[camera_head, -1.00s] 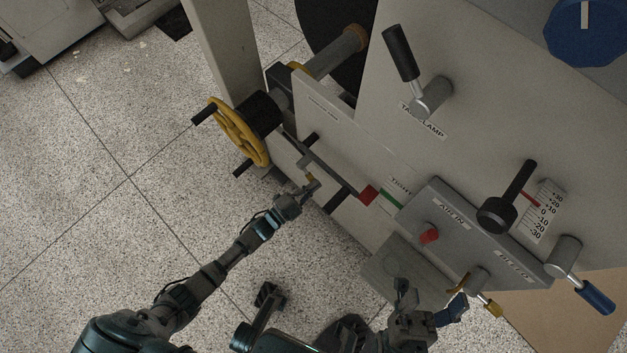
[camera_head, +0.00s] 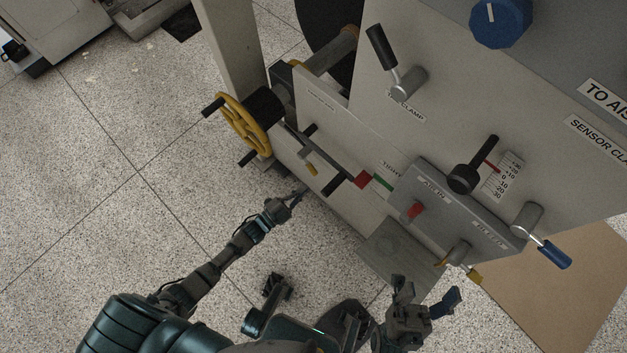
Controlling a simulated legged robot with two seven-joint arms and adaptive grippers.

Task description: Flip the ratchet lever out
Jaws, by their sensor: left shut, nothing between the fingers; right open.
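A small grey lever with a yellow tip (camera_head: 312,169), which looks like the ratchet lever, sits on the pale machine front right of the yellow handwheel (camera_head: 243,125). Its tip points down and slightly right. My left gripper (camera_head: 299,194) is shut and empty, just below the lever tip and apart from it in the picture. My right gripper (camera_head: 426,288) is open and empty at the lower right, its two fingers spread upward. It is left of and below another yellow-tipped lever (camera_head: 473,276).
A black-handled clamp lever (camera_head: 380,46), black dial lever (camera_head: 465,178), blue-handled lever (camera_head: 553,254) and red button (camera_head: 415,210) stick out from the machine. A black peg (camera_head: 335,187) stands right of the small lever. Speckled floor (camera_head: 110,200) is open at left.

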